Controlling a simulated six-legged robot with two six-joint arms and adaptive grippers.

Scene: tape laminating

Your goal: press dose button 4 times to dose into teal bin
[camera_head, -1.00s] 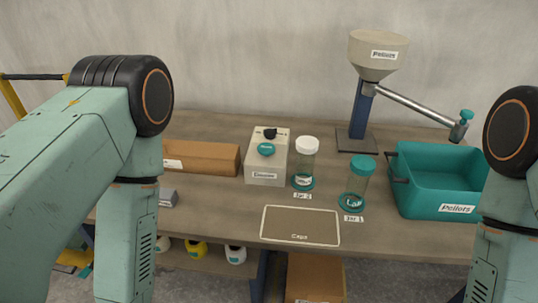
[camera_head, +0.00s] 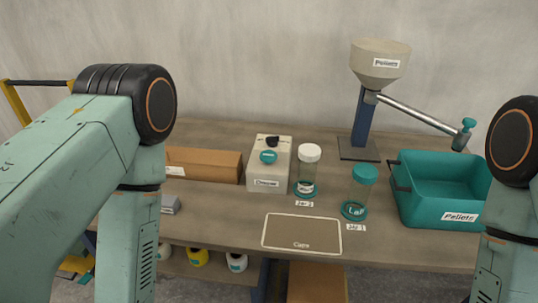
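The doser (camera_head: 266,183) is a cream box on the table, left of centre, with a round teal button (camera_head: 268,157) and a black knob (camera_head: 272,141) on top. The teal bin (camera_head: 430,205), labelled Pellets, stands at the right of the table. A pellet hopper (camera_head: 379,65) stands on a blue post behind it, and its grey tube slopes down to a teal-topped spout (camera_head: 463,135) above the bin's back. My two arms show at the left and right edges. Both grippers are below or outside the picture, and neither is near the button in view.
A white-capped jar (camera_head: 307,172) and a teal-capped jar (camera_head: 359,192) stand on teal rings in the middle. A Caps mat (camera_head: 301,233) lies empty at the front. Bottles sit on a lower shelf.

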